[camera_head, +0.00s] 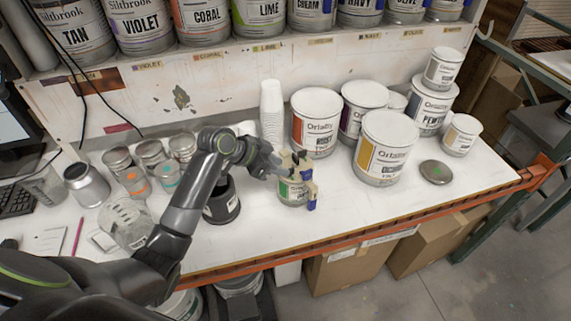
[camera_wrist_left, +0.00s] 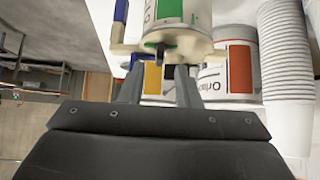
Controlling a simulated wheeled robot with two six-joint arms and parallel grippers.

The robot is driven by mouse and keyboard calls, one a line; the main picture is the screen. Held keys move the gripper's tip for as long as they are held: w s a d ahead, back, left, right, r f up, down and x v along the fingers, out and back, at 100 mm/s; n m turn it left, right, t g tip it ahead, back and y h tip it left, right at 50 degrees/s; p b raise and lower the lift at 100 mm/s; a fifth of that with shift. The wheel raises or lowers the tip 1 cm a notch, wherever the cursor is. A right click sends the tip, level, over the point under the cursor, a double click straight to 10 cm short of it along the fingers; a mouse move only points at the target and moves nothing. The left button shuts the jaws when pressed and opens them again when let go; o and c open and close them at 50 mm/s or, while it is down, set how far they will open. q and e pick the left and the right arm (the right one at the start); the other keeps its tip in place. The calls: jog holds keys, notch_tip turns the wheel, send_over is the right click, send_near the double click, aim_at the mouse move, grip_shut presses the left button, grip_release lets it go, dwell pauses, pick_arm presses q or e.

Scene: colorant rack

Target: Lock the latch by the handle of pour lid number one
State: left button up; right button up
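A small can with a green label (camera_head: 289,190) stands upright on the bench. A beige pour lid (camera_head: 288,160) with blue parts (camera_head: 311,204) sits on it. In the left wrist view the same lid (camera_wrist_left: 190,57) shows above the fingers, with a blue piece (camera_wrist_left: 120,22) on its left and a short dark part (camera_wrist_left: 153,48) near its middle. My left gripper (camera_head: 275,168) is at the lid's left side. In the left wrist view its two fingers (camera_wrist_left: 158,80) are apart with nothing visible between them; I cannot tell whether they touch the lid. My right gripper is out of view.
A black can (camera_head: 223,203) stands just left of the small can, partly behind my left arm. A stack of white cups (camera_head: 271,115) and large Orlatry cans (camera_head: 386,150) stand behind. A round grey lid (camera_head: 435,172) lies to the right. The bench front is mostly clear.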

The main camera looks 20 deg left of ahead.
pick_arm(q)
jog(key=shift+p+x, duration=0.3)
jog(key=shift+x, duration=1.45)
grip_shut()
